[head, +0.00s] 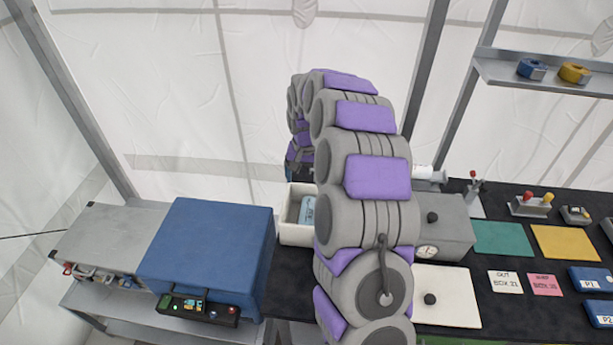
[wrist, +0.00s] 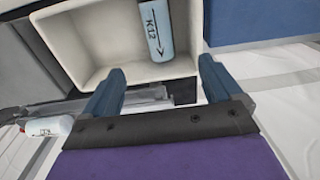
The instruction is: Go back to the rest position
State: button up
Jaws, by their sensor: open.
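My gripper (wrist: 164,85) shows in the wrist view with its two blue fingers spread apart and nothing between them. It is at the near edge of a white open box (wrist: 88,50). A light blue cylinder marked K12 (wrist: 157,30) lies inside that box, beyond the fingertips. In the head view my grey and purple arm rises in the middle and hides my fingers. The white box (head: 288,232) shows there just left of the arm, with part of the blue cylinder (head: 307,210) in it.
A blue case (head: 205,245) stands on a grey bench at the left. A dark table at the right holds a grey box with a dial (head: 450,225), green (head: 503,239) and yellow (head: 566,243) mats, and labels. A shelf (head: 545,75) with two tape rolls hangs upper right.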

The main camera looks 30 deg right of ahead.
jog(key=shift+a, duration=0.1)
jog(key=s+a+r+n+b, duration=0.1)
jog(key=s+a+r, duration=0.25)
jog(key=s, duration=0.25)
jog(key=s+a+r+n, duration=0.2)
jog(key=s+a, duration=0.3)
jog(key=s, duration=0.1)
jog(key=s+a+r+n+b, duration=0.1)
jog(key=s+a+r, duration=0.25)
jog(key=s, duration=0.25)
jog(key=s+a+f+n+g+b, duration=0.1)
jog(key=s+a, duration=0.1)
jog(key=s, duration=0.9)
jog(key=s+a+f+n+b, duration=0.1)
jog(key=s+a, duration=0.1)
jog(key=s, duration=0.9)
jog(key=shift+f+n+g, duration=0.25)
jog(key=shift+n+g, duration=0.15)
jog(key=shift+c, duration=0.3)
